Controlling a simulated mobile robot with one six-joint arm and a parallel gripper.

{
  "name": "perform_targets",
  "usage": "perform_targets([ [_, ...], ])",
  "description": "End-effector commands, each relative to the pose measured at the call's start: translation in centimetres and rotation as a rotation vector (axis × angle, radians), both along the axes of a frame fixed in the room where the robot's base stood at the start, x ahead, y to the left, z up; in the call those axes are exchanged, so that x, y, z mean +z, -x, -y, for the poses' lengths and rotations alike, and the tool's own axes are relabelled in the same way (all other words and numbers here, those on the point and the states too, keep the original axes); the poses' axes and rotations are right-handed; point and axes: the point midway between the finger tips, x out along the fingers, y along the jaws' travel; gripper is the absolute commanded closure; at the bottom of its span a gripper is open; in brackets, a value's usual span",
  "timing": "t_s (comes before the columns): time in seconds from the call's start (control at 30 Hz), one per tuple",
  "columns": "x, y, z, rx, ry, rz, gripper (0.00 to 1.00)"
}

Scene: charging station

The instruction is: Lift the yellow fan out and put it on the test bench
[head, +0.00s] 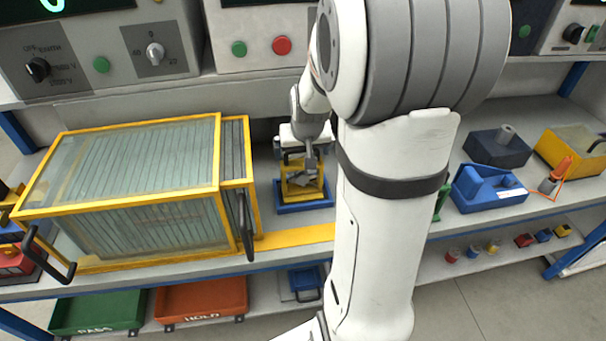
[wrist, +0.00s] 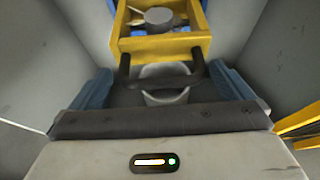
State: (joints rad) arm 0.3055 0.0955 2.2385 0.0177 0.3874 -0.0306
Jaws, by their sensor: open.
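The yellow fan (head: 304,192) stands in a blue tray (head: 305,208) on the bench shelf, right of the glazed cabinet. In the wrist view the fan (wrist: 170,45) shows as a yellow frame with a grey round hub and a dark handle (wrist: 162,84) on its near side. My gripper (head: 301,172) is open at the fan, reaching down over it. My arm covers part of the view, and I cannot tell whether the fingers touch the fan. No test bench is clearly identifiable.
The yellow-framed glass cabinet (head: 130,190) with dark handles stands close on the left. Instrument panels (head: 100,45) rise behind. A blue holder (head: 487,188), a dark block (head: 497,148) and a yellow box (head: 575,148) stand on the right. Green (head: 98,312) and orange (head: 202,297) trays lie below.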

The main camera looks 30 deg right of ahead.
Motion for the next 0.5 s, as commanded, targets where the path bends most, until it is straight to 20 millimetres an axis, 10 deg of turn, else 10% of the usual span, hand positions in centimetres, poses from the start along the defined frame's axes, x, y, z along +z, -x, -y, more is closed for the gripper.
perform_targets([
  [0.5,-0.48,-0.27,-0.2,0.006,0.001,0.001,0.17],
])
